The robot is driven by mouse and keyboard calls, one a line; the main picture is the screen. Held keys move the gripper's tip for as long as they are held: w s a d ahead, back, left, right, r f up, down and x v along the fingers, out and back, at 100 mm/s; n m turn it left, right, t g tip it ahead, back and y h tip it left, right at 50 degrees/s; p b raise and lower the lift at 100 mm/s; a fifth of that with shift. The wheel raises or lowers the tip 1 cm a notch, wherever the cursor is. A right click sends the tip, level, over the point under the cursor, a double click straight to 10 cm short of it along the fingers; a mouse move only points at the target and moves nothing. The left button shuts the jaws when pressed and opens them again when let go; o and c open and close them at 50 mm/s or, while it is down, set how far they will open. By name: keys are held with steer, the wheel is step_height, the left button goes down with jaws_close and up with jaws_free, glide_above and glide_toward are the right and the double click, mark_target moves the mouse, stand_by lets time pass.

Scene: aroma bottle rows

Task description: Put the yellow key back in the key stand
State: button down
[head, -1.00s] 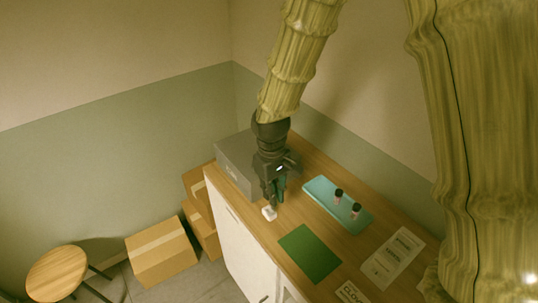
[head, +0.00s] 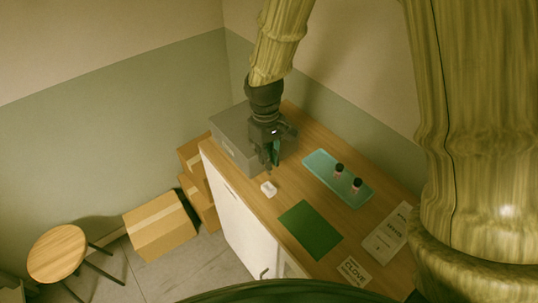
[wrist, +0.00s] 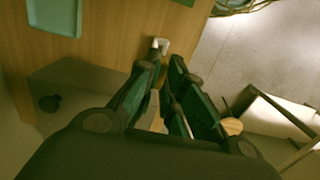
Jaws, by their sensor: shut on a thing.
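A small white block (head: 268,189), which looks like the key stand, sits on the wooden counter near its left edge. It also shows in the wrist view (wrist: 160,45), just beyond my fingertips. My gripper (head: 273,164) points down above the counter, behind the white block and apart from it, close to the grey box. In the wrist view my gripper's fingers (wrist: 163,68) are close together. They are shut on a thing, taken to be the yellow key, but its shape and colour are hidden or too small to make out.
The grey box (head: 232,142) stands at the counter's back left. A teal tray (head: 322,167) with two small dark-capped bottles lies to the right. A green mat (head: 309,230) and printed cards (head: 388,236) lie nearer. Cardboard boxes (head: 160,226) and a round stool (head: 57,253) are on the floor.

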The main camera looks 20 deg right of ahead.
mark_target(268, 171)
steer(key=shift+s+a+f, duration=0.1)
steer(key=shift+a+f, duration=0.05)
steer(key=shift+f, duration=0.25)
steer(key=shift+d+f+b, duration=0.2)
steer(key=shift+f+b, duration=0.4)
steer(key=shift+f, duration=0.45)
steer(key=shift+a+f+b, duration=0.1)
steer(key=shift+f+b, duration=0.3)
steer(key=shift+f, duration=0.95)
steer(key=shift+p, duration=0.55)
steer(key=shift+f+b, duration=0.65)
steer(key=shift+f, duration=0.95)
stand_by(0.5)
steer(key=c, duration=1.5)
jaws_free()
steer(key=shift+o, duration=0.2)
